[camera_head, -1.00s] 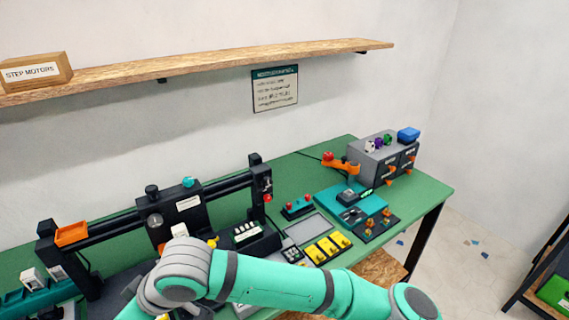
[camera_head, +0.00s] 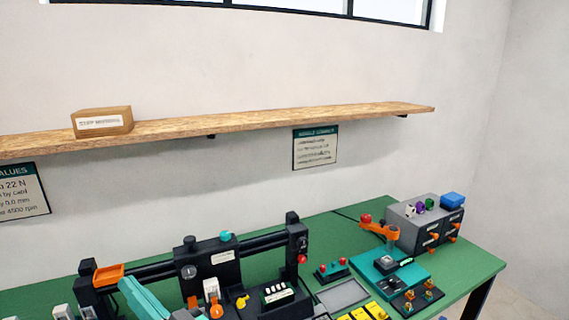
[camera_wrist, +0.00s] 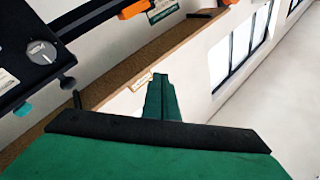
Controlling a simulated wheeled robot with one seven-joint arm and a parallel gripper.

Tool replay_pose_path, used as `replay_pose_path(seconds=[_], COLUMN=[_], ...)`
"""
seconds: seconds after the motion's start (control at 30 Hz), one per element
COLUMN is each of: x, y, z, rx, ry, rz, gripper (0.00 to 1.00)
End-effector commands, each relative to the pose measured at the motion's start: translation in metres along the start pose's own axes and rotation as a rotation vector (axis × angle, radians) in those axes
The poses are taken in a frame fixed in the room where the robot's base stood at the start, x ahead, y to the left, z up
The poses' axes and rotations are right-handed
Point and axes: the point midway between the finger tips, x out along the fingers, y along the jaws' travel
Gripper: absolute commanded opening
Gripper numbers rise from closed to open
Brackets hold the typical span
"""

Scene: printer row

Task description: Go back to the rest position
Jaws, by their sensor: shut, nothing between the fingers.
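My gripper (camera_wrist: 162,100) shows in the wrist view with its two green fingers together and nothing between them. It points away from the camera, clear of anything it could touch. In the head view a teal part of my arm (camera_head: 143,299) rises at the lower left, in front of the printer row; the gripper itself cannot be made out there.
A green bench (camera_head: 468,262) carries a dark machine (camera_head: 222,268), a teal device (camera_head: 375,266) and a grey drawer unit (camera_head: 407,228). A wooden shelf (camera_head: 270,119) with a cardboard box (camera_head: 103,127) hangs above. Windows (camera_wrist: 240,45) show in the wrist view.

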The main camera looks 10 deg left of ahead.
Motion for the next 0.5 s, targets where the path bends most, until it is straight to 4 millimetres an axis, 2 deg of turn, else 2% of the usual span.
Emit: replay_pose_path(seconds=[0.27, 0.5], x=[-0.045, -0.103], y=[0.053, 0.097], z=[-0.001, 0.022], rx=[0.071, 0.090], ry=[0.227, 0.353], rz=[0.185, 0.388], gripper=[0.00, 0.00])
